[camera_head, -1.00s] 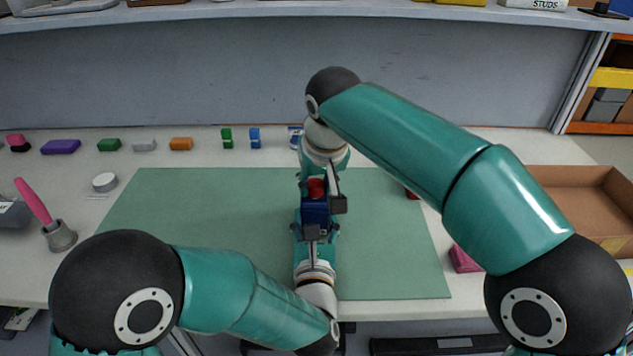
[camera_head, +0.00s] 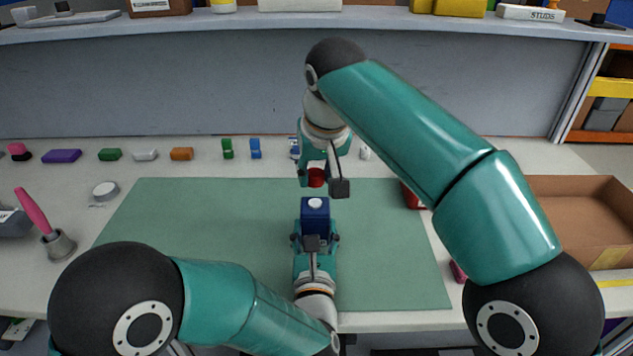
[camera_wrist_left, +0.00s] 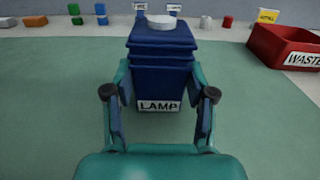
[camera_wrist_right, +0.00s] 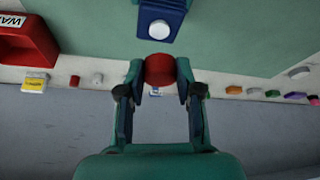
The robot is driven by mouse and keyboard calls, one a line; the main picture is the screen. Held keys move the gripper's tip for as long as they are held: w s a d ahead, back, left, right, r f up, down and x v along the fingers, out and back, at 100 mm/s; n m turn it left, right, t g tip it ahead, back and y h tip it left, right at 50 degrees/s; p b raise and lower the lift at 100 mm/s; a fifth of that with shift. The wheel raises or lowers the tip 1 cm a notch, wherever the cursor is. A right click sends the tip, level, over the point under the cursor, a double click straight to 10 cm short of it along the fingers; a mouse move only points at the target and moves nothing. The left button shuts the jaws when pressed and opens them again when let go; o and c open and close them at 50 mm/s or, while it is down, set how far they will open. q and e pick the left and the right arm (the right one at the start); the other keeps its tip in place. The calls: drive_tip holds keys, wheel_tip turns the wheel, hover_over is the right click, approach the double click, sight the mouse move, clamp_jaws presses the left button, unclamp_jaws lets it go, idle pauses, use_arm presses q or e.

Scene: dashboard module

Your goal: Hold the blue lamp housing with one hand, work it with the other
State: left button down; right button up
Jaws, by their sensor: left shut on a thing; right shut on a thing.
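The blue lamp housing (camera_head: 314,214) is held over the green mat by my left gripper (camera_head: 315,243). In the left wrist view the housing (camera_wrist_left: 161,70) carries a LAMP label, and the fingers grip its sides. A white round piece (camera_wrist_left: 162,22) shows on its top. My right gripper (camera_head: 316,180) is shut on a red cap (camera_head: 316,177), beyond the housing and apart from it. In the right wrist view the red cap (camera_wrist_right: 160,69) sits between the fingertips, with a gap to the white round piece (camera_wrist_right: 159,29) on the housing.
The green mat (camera_head: 200,220) is mostly clear. A red WASTE bin (camera_wrist_left: 288,46) stands to the right, partly hidden by my right arm in the head view. Several small coloured parts line the table's back. A cardboard box (camera_head: 570,205) is at the right.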

idle(0.3)
use_arm(q)
drive_tip(key=shift+c, duration=1.4)
unclamp_jaws()
drive_tip(key=shift+s, duration=0.1)
drive_tip(key=s, duration=0.6)
drive_tip(key=shift+s, duration=0.25)
drive_tip(key=shift+s+f, duration=0.1)
drive_tip(key=shift+s, duration=0.4)
